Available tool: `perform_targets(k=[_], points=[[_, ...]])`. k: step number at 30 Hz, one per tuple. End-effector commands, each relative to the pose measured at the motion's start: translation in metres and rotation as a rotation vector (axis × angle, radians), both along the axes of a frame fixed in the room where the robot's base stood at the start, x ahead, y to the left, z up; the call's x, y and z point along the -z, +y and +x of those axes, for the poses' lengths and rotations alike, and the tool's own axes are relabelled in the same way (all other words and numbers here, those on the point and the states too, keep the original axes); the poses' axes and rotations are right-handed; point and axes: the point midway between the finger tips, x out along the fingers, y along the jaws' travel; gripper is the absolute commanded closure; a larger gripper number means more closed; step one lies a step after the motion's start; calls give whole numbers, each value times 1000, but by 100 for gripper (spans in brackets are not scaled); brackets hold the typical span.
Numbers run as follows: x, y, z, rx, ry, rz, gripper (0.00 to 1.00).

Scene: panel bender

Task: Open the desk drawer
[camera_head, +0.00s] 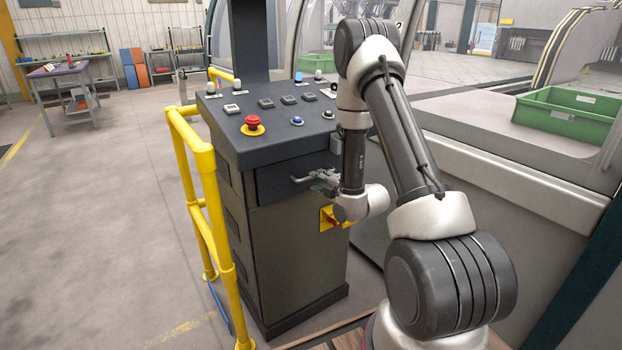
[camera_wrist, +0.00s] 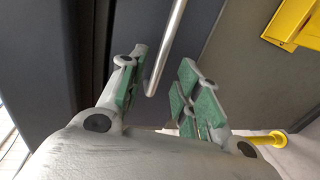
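The desk is a dark grey control console (camera_head: 290,255) with a sloped button top. Its drawer (camera_head: 272,183) is the front panel just under the top and looks shut. A thin metal bar handle (camera_wrist: 168,48) crosses the wrist view. My gripper (camera_head: 310,178) is at the drawer front, with its fingers level with the handle. In the wrist view its green-padded fingers are apart, one on each side of the bar, with gaps visible. Part of the drawer front is hidden behind my arm in the head view.
A yellow rail (camera_head: 203,200) stands close along the console's left side. A yellow plate with a red switch (camera_head: 329,217) is below the drawer. A green crate (camera_head: 567,115) sits at the right. Open floor lies to the left.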

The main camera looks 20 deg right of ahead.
Motion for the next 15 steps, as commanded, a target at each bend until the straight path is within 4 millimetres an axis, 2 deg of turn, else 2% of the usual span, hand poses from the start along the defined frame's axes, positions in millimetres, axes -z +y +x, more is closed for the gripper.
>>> perform_targets(k=[3, 7, 10, 15], points=[[4, 4, 21, -1, -1, 0, 67], [9, 8, 40, -2, 0, 1, 67], [10, 9, 49, -1, 0, 2, 67], [12, 10, 54, 1, 2, 3, 67]])
